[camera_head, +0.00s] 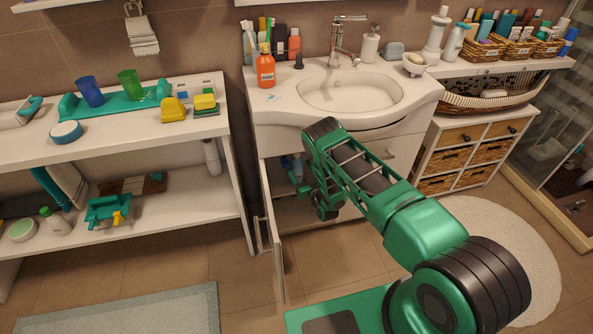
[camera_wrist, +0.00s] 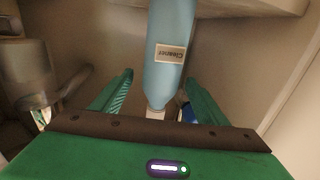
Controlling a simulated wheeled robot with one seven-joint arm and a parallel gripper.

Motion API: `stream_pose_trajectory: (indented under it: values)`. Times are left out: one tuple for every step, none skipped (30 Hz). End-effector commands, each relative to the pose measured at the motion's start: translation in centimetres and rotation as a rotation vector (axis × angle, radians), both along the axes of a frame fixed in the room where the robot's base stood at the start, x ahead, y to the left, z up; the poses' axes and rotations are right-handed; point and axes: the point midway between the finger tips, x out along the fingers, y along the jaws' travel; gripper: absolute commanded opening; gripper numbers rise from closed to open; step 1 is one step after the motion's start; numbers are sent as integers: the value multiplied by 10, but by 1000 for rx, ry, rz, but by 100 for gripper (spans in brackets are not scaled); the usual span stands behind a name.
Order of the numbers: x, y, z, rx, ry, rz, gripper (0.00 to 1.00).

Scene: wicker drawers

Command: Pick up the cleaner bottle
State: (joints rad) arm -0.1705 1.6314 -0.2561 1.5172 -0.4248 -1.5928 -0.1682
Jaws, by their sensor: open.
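The cleaner bottle (camera_wrist: 172,30) is light blue with a white label reading "Cleaner" and a white end. In the wrist view it lies between the two green fingers of my gripper (camera_wrist: 160,78), which are spread open with gaps on both sides. Its top runs out of that picture. In the head view my gripper (camera_head: 326,206) is low at the open cabinet under the sink. Blue bottle shapes (camera_head: 297,168) show inside there, partly hidden by my arm; I cannot tell which is the cleaner.
The open cabinet door (camera_head: 276,245) stands left of my gripper. A blue and white item (camera_wrist: 187,108) shows beside the right finger. A grey cylindrical object (camera_wrist: 28,70) is at the wrist view's left. A white shelf unit (camera_head: 140,135) stands left of the sink (camera_head: 350,92).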

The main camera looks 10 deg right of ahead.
Motion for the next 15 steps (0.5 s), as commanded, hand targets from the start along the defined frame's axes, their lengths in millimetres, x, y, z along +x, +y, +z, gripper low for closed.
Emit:
stream_pose_trajectory:
  values:
    - [6,-1,0,1,-2,-2,68]
    - [9,-1,0,1,-2,-3,68]
    - [12,-1,0,1,-1,-4,68]
    - [14,-2,0,0,0,-4,68]
    - [15,-2,0,0,0,-5,68]
    - [16,-2,0,0,0,-5,68]
    - [18,-1,0,0,-1,-5,68]
    - [20,-1,0,1,-1,-5,68]
    - [24,0,-1,1,-1,-5,68]
    - [27,2,-1,1,-2,-5,68]
    - [31,2,-1,1,-2,-6,68]
    - [37,4,-2,1,-2,-6,68]
    - [41,5,-2,2,-3,-7,68]
    - [46,7,-2,2,-3,-6,68]
    - [51,8,-3,2,-3,-6,68]
